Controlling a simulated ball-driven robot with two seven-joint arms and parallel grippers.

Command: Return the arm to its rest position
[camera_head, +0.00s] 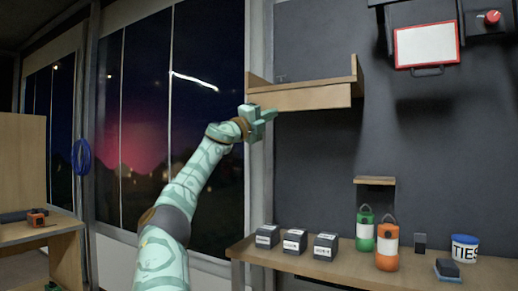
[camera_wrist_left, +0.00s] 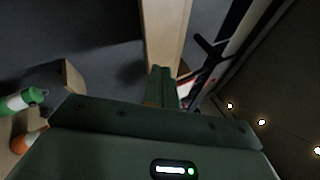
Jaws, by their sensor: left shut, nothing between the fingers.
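My left arm (camera_head: 185,195) reaches up from the bottom of the head view, pale green with a grey band. My left gripper (camera_head: 270,114) is raised at the left end of the wooden wall shelf (camera_head: 310,97), its fingers shut with nothing between them. I cannot tell whether it touches the shelf. In the left wrist view the shut fingers (camera_wrist_left: 161,85) point along the shelf board (camera_wrist_left: 165,35). My right gripper is in neither view.
A wooden counter (camera_head: 350,268) below holds dark boxes (camera_head: 295,241), a green bottle (camera_head: 364,230), an orange bottle (camera_head: 387,248) and a TIES tub (camera_head: 464,248). A small ledge (camera_head: 375,181) sits on the wall. Dark windows (camera_head: 135,130) stand behind the arm.

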